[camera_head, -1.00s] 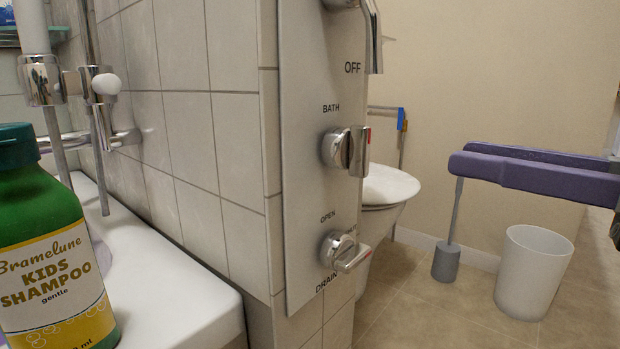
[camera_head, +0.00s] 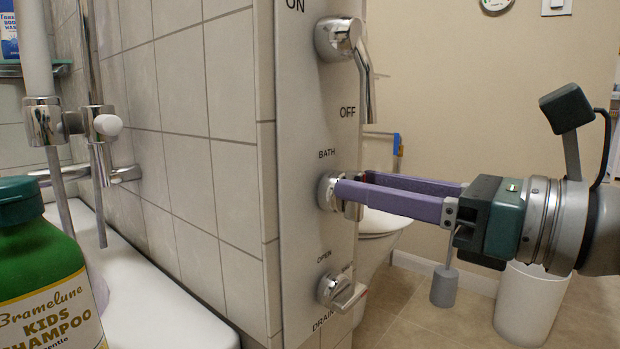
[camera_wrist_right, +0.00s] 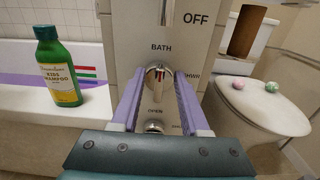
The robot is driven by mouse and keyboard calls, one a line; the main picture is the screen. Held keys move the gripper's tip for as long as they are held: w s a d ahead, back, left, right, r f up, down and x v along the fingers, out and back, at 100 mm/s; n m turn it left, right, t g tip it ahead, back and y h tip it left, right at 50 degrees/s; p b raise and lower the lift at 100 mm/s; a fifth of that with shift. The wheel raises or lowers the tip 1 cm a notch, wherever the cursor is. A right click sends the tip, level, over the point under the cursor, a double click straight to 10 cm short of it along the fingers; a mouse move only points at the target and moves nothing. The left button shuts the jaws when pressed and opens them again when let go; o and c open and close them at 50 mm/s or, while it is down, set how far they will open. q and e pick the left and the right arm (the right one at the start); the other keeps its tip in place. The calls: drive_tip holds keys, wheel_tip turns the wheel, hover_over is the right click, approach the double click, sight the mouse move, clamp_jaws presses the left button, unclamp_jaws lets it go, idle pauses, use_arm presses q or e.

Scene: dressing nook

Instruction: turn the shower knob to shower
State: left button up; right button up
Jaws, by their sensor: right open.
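The shower knob (camera_head: 325,192) is the chrome middle knob on the grey wall panel (camera_head: 302,120), under the word BATH. My right gripper (camera_head: 353,186) reaches in from the right with its purple fingers at this knob. In the right wrist view the knob (camera_wrist_right: 157,80) shows between the two open fingers (camera_wrist_right: 158,88), with a gap on each side. I cannot tell whether a finger touches it. In the head view the fingers hide part of the knob's handle. My left gripper is not in view.
A chrome lever (camera_head: 362,70) marked ON and OFF is above the knob. The drain knob (camera_head: 340,290) is close below. A green shampoo bottle (camera_head: 45,270) stands on the white tub (camera_head: 170,310) at left. A toilet (camera_wrist_right: 262,100) is to the right of the panel.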

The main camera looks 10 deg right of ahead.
clamp_jaws()
idle(0.4)
